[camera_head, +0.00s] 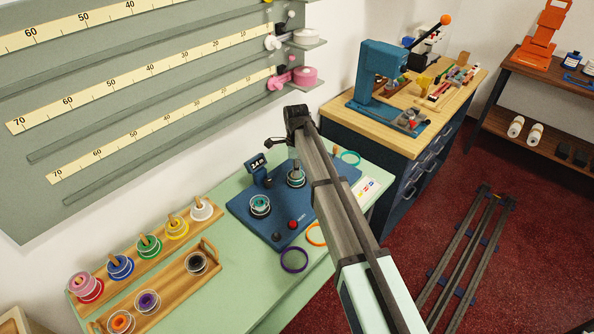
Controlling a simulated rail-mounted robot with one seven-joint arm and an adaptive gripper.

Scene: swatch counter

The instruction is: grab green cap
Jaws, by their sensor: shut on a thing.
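My arm reaches in from the lower right, and my gripper (276,142) shows only in part, small and dark, at its far end above the blue device. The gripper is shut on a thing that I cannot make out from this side. No green cap can be clearly told apart. A spool with a teal-green centre (260,205) sits on the left of the blue device, and another spool (296,178) stands below my gripper.
The blue device (278,235) has a display and red button. Purple (294,260) and orange rings lie on the pale green counter (215,290). Wooden racks (165,300) hold several coloured spools at left. A ruled board (130,90) stands behind; a workbench (385,130) is at right.

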